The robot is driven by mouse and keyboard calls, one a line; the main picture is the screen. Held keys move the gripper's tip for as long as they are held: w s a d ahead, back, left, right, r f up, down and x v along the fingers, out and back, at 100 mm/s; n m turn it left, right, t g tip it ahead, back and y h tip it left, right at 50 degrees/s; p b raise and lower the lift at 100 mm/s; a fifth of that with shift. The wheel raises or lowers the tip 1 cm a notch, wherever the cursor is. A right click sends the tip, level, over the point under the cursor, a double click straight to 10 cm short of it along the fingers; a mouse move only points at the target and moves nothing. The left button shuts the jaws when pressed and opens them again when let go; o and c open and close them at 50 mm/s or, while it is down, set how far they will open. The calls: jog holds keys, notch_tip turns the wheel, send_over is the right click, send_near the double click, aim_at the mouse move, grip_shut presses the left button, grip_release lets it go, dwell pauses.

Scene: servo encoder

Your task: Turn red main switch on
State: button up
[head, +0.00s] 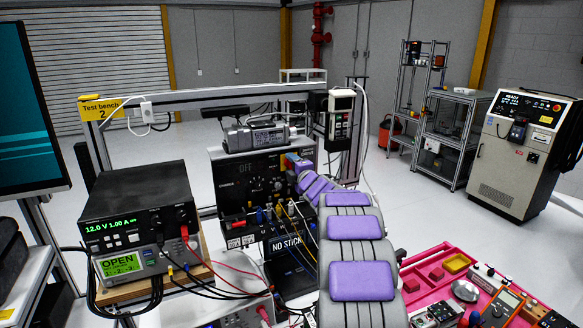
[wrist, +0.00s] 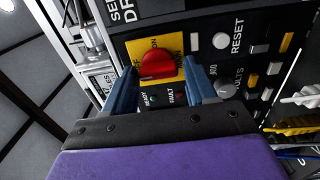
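The red main switch (wrist: 157,64) is a round knob on a yellow plate (wrist: 140,47) on a black panel in the wrist view. Partly readable OFF and ON lettering surrounds it; I cannot tell its exact setting. My gripper (wrist: 162,72) is open, with one blue finger on each side of the knob's lower part. Gaps show between the knob and both fingers, and nothing is held. In the head view my gripper (head: 293,161) is at the right side of the black panel box (head: 240,180), and the arm hides the switch.
A READY lamp (wrist: 153,98) and a FAULT lamp (wrist: 179,95) sit below the switch. A white RESET button (wrist: 221,41) and a VOLTS knob (wrist: 227,88) are to its right. Several cables hang in front of the box. A power supply (head: 140,205) stands left.

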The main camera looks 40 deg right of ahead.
jog(key=shift+s+d+f, duration=0.1)
jog(key=shift+d, duration=0.35)
jog(key=c, duration=0.5)
jog(key=shift+a+f, duration=0.1)
jog(key=shift+a, duration=0.05)
jog(key=shift+c, duration=1.3)
jog(key=shift+m+p, duration=0.3)
jog(key=shift+p, duration=0.05)
jog(key=shift+a+m+p, duration=0.1)
jog(key=shift+m+p, duration=8.35)
jog(key=shift+m, duration=0.25)
